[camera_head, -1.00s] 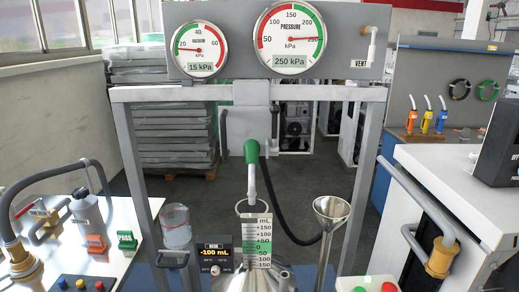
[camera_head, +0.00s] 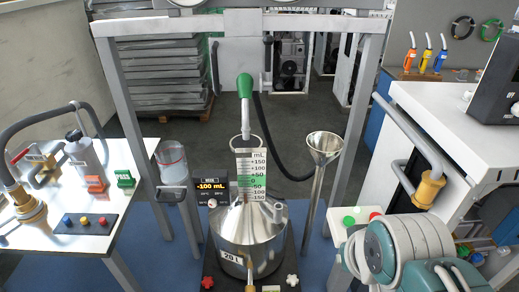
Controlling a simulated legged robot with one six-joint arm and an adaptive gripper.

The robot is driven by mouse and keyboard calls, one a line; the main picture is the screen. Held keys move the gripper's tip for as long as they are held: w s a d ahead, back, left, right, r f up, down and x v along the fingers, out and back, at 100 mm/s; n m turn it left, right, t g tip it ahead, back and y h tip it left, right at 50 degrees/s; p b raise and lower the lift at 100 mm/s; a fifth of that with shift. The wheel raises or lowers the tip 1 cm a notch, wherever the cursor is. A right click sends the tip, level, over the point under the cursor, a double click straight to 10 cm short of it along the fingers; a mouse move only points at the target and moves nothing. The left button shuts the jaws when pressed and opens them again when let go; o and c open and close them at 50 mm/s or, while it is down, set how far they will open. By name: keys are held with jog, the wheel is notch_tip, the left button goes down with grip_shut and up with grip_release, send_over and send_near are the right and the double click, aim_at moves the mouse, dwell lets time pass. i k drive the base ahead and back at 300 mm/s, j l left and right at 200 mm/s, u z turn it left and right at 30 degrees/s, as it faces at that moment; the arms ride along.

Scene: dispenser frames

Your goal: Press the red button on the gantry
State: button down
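The grey gantry (camera_head: 230,22) is a metal frame standing around a steel 20 L can. A small pale box (camera_head: 345,240) by its right leg bears a green button (camera_head: 348,220) and a red button (camera_head: 375,215). The red button is small and partly crowded by my white and teal arm links, which fill the lower right. My gripper's fingers do not show, so I cannot see whether it is open or shut, or how far it is from the button.
The steel can (camera_head: 248,240) with a scale plate and a green-handled nozzle (camera_head: 245,85) stands in the gantry. A funnel (camera_head: 324,150) rises right of it. A white table (camera_head: 60,210) with another button panel (camera_head: 85,224) is at left, a white cabinet (camera_head: 460,130) at right.

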aim_at(372, 215)
jog(key=z, duration=0.75)
